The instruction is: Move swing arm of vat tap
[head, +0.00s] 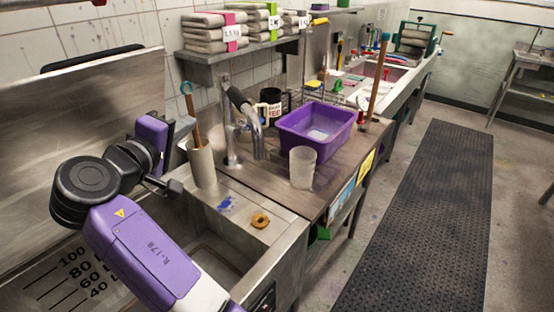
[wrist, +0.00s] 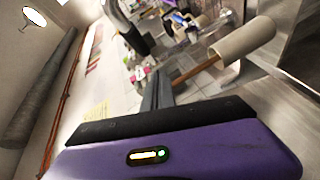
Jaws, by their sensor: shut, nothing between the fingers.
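The vat tap (head: 231,130) is a grey metal upright at the back of the steel vat. Its swing arm (head: 258,143) runs off to the right and down, with a black grip (head: 239,99) at its upper part. My gripper (head: 172,187) is left of the tap, near the vat's back edge and apart from the swing arm. In the wrist view its dark fingers (wrist: 157,88) are together and empty. A dark piece beyond the fingers in that view may be part of the tap; I cannot tell.
A grey cylinder (head: 201,163) holding a wooden stick stands between my gripper and the tap. A tan ring (head: 260,221) lies on the vat's ledge.

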